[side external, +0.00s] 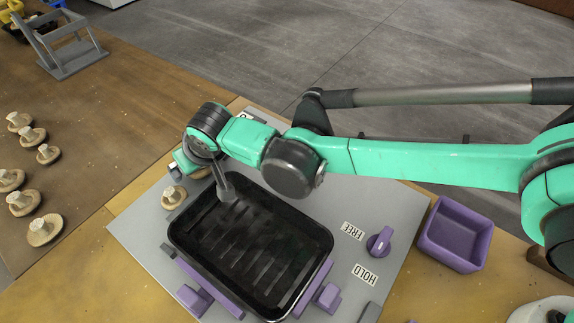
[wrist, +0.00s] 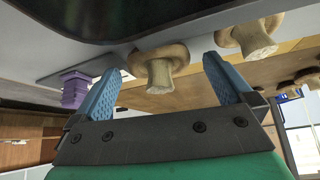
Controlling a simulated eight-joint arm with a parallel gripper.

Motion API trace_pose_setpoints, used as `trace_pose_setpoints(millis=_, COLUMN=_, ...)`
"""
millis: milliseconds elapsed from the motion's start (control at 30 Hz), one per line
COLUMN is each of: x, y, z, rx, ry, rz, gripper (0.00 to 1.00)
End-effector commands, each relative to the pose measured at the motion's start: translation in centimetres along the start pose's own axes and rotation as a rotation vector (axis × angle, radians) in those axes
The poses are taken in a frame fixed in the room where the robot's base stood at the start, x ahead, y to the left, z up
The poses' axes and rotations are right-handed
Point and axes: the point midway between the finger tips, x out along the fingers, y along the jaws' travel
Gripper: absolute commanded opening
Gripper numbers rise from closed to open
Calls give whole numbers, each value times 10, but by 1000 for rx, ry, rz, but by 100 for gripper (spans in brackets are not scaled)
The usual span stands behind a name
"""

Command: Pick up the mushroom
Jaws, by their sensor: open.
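In the wrist view a tan mushroom (wrist: 159,68) with its pale cut stem toward me shows between the blue fingers of my gripper (wrist: 162,64). The fingers are spread with clear space on both sides of it, and it appears beyond the tips. A second mushroom (wrist: 250,36) shows to the right, outside the right finger. In the side view a mushroom (side external: 174,195) stands on the grey board just left of the black tray (side external: 322,233). My gripper is near it, above the tray's upper left corner, with its fingers mostly hidden by my wrist.
Several mushrooms (side external: 32,135) stand on the brown table at left. A purple bin (side external: 455,235) and a purple knob (side external: 379,243) between FREE and HOLD labels are right of the tray. Purple clamps (side external: 195,299) line the tray's near side. A grey stand (side external: 70,48) is at upper left.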

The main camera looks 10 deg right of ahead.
Motion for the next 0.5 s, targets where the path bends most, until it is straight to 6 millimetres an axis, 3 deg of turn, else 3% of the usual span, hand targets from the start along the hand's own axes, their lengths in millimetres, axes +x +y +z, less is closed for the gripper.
trace_pose_setpoints(millis=267, x=1, y=0, z=0, rx=0, ry=0, rz=0, gripper=100)
trace_pose_setpoints(millis=467, x=1, y=0, z=0, rx=0, ry=0, rz=0, gripper=46)
trace_pose_setpoints(millis=500, x=1, y=0, z=0, rx=0, ry=0, rz=0, gripper=44)
